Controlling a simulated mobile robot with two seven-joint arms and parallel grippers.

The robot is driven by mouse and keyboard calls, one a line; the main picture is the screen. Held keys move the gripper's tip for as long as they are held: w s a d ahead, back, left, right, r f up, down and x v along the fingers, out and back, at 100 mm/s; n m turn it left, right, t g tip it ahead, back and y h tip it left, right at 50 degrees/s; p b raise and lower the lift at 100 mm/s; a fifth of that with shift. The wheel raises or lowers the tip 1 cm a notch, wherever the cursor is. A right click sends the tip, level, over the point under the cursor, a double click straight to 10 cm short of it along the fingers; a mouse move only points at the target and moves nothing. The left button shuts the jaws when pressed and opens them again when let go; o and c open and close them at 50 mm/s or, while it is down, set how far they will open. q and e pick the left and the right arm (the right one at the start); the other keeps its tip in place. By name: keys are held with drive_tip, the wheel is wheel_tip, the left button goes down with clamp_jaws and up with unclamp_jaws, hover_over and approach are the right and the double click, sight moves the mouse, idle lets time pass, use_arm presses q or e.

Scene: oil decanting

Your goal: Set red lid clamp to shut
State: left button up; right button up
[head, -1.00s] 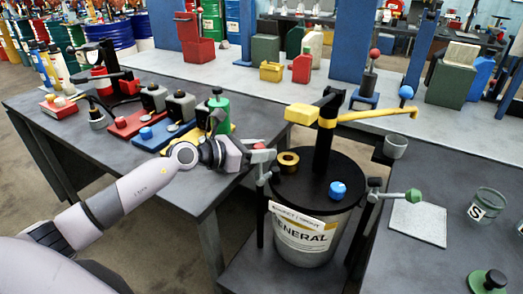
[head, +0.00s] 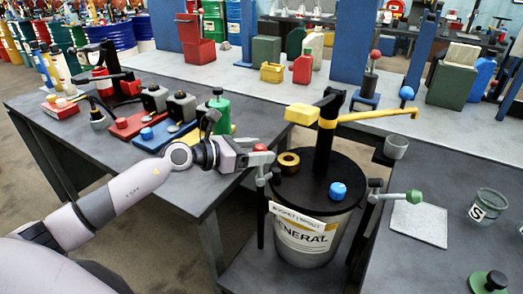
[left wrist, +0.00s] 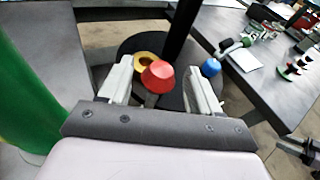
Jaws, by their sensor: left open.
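The drum (head: 300,238) with a "GENERAL" label stands upright under a black lid (head: 310,190). The red lid clamp's red knob (head: 260,148) is at the lid's left edge, partly covered by my gripper in the head view. My left gripper (head: 262,159) is open around it. In the left wrist view, the red knob (left wrist: 157,76) and its stem lie between the two pale fingers (left wrist: 158,88). A gap shows on both sides of the knob, wider on the right. Whether the lower stem is touched is hidden.
A brass ring (head: 287,162) and a blue knob (head: 338,190) sit on the lid. A pump with a yellow handle (head: 375,114) rises from it. A green-knobbed clamp (head: 413,196) sticks out right. A green bottle (head: 219,112) stands on the left table.

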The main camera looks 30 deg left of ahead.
use_arm(q)
drive_tip(key=shift+b+v, duration=0.55)
drive_tip(key=shift+v, duration=2.3)
drive_tip(key=shift+r, duration=0.1)
